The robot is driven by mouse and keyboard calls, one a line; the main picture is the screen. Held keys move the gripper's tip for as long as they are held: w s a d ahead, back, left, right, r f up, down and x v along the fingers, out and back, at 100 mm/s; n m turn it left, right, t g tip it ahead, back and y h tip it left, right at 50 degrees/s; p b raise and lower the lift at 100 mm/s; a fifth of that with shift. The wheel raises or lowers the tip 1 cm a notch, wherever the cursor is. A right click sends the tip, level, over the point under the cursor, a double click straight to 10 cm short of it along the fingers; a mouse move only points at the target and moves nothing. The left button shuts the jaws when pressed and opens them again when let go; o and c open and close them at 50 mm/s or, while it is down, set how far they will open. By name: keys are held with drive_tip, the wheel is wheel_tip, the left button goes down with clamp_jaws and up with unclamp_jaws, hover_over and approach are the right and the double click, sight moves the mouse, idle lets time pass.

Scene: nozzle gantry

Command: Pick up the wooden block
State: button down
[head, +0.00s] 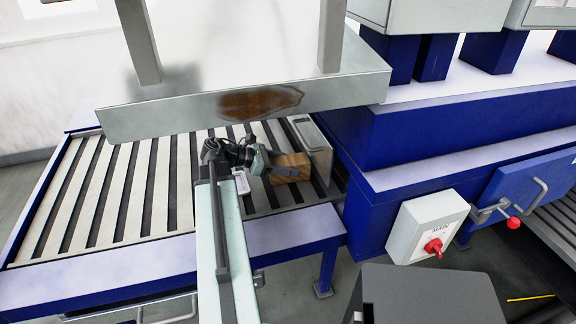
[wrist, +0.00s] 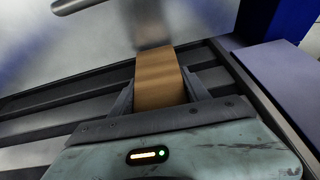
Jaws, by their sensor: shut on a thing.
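In the wrist view my gripper (wrist: 160,95) has one finger on each side of the block, and the block's near end is hidden by the gripper body. I cannot tell whether the block touches the slats.
A metal gantry beam (head: 180,112) with a rusty stain hangs above. The blue bed rail (head: 290,234) runs in front. Blue machinery (head: 420,125) fills the right. The slats (head: 110,190) at left are clear.

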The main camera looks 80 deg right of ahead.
wheel_tip(320, 180, up, 4)
drive_tip(key=p, duration=0.3)
drive_tip(key=shift+p, duration=0.35)
drive_tip(key=w+a, duration=0.2)
drive_tip(key=w, duration=0.3)
drive_tip(key=w+a, duration=0.2)
drive_tip(key=w, duration=0.4)
drive_tip(key=w+a, duration=0.2)
drive_tip(key=w, duration=0.3)
drive_tip(key=shift+w+a+f, duration=0.25)
drive_tip(key=shift+w+a, duration=0.1)
drive_tip(key=shift+a, duration=0.05)
